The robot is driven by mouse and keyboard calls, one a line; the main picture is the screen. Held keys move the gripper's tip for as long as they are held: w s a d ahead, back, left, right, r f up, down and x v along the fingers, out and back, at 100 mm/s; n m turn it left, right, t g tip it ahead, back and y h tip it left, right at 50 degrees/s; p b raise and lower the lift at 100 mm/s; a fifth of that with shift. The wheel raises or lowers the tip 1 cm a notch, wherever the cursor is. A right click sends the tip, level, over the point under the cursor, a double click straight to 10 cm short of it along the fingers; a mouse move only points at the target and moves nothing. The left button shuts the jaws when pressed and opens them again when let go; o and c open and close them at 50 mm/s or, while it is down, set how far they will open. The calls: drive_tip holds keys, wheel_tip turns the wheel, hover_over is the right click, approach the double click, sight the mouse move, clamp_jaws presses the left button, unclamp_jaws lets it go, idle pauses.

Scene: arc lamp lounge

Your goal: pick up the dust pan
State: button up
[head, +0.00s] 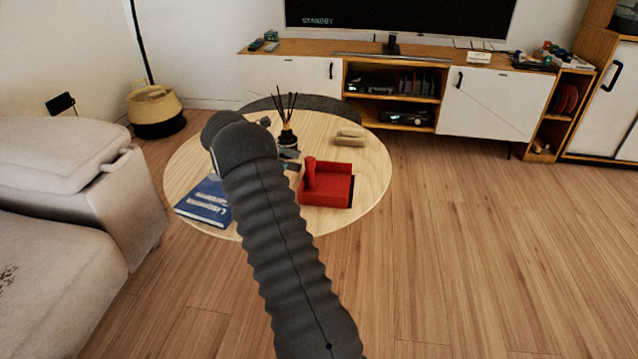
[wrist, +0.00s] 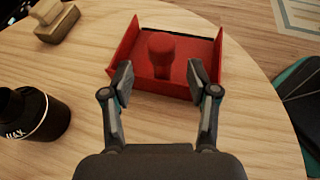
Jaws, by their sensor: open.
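The red dust pan (head: 328,190) lies on the round wooden table (head: 372,178), near its right front edge. It is a square tray with raised walls and a thick upright handle, and it also shows in the wrist view (wrist: 128,55). My gripper (wrist: 158,78) is open and empty in the wrist view. Its two fingertips are spread at the pan's near side, with the handle between and beyond them. Whether they touch the pan I cannot tell. In the head view my dark ribbed arm hides most of the gripper.
A dark reed diffuser bottle (head: 288,140) stands behind the pan; the wrist view shows it at left (wrist: 30,115). A beige brush-like object (head: 350,137) lies at the back right. A blue book (head: 205,203) lies at the left. Floor right of the table is clear.

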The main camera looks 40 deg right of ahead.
sight(311, 165)
drive_tip(key=shift+x, duration=2.9)
drive_tip(key=shift+a+f, duration=0.1)
clamp_jaws()
